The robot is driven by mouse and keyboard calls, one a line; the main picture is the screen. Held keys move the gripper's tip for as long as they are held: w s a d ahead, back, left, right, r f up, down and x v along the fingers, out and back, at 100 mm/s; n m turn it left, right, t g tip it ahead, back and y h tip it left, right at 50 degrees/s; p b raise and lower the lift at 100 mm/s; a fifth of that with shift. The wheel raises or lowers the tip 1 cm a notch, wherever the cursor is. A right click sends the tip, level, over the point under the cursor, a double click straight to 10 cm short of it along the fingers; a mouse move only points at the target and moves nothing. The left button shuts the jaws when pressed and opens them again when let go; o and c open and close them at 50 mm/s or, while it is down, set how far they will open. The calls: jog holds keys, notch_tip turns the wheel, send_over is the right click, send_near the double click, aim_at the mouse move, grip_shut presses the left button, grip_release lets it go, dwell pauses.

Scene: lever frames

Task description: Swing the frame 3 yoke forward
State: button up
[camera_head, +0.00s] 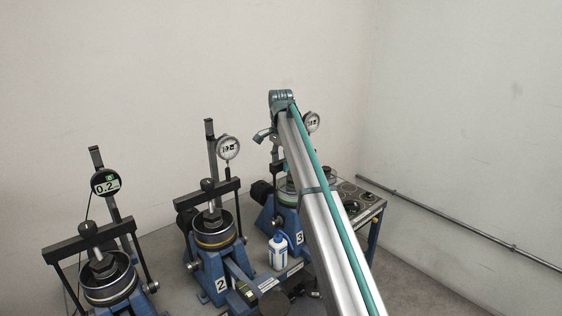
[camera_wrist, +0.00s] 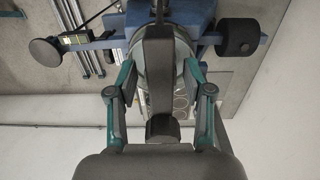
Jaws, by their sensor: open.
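Frame 3 (camera_head: 286,222) is the blue lever frame at the right of the row in the head view, with a white "3" label. My arm hides most of its top and its yoke there. In the wrist view, a dark bar (camera_wrist: 158,60), which looks like its yoke, runs down the middle over a round metal-and-glass part. My gripper (camera_wrist: 160,82) is open, with one teal finger on each side of the bar. A gap shows on both sides, though contact at the tips is hard to judge.
Frame 2 (camera_head: 211,258) and another blue frame (camera_head: 126,298) stand to the left, each with a dark yoke and gauge. A white bottle (camera_head: 278,252) stands beside frame 3. A black round knob (camera_wrist: 45,52) and black cylinder (camera_wrist: 240,37) flank the bar in the wrist view.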

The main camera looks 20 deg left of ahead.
jog(key=shift+c, duration=0.3)
grip_shut()
jog(key=shift+s+f, duration=0.1)
